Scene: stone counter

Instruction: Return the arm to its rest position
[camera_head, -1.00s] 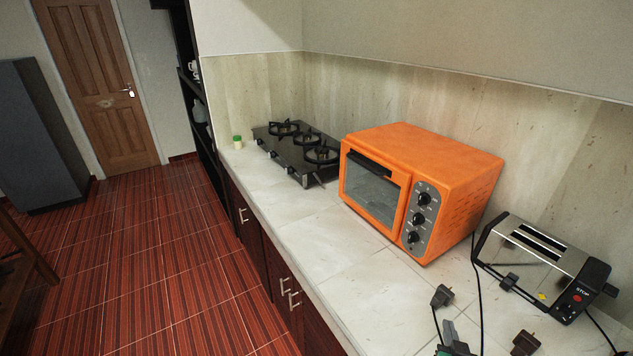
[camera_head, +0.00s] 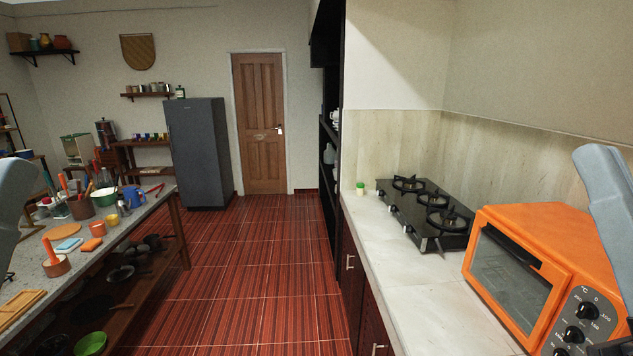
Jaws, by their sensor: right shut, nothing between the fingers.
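My right arm shows as a grey link at the right edge of the head view, in front of the orange oven. A dark part of my right gripper (camera_head: 613,347) shows in the bottom right corner, cut off by the frame; it is shut and empty. Its fingertips are not clearly seen. It overlaps the lower right of the oven in the picture. My left arm shows only as a grey link at the left edge. The left gripper is out of view.
The orange oven (camera_head: 545,230) and black gas hob (camera_head: 428,212) stand on the stone counter (camera_head: 400,290), with a small green-lidded jar (camera_head: 360,189) behind. At left, a cluttered table (camera_head: 150,210) holds pots and utensils. The red floor (camera_head: 255,270) between is clear.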

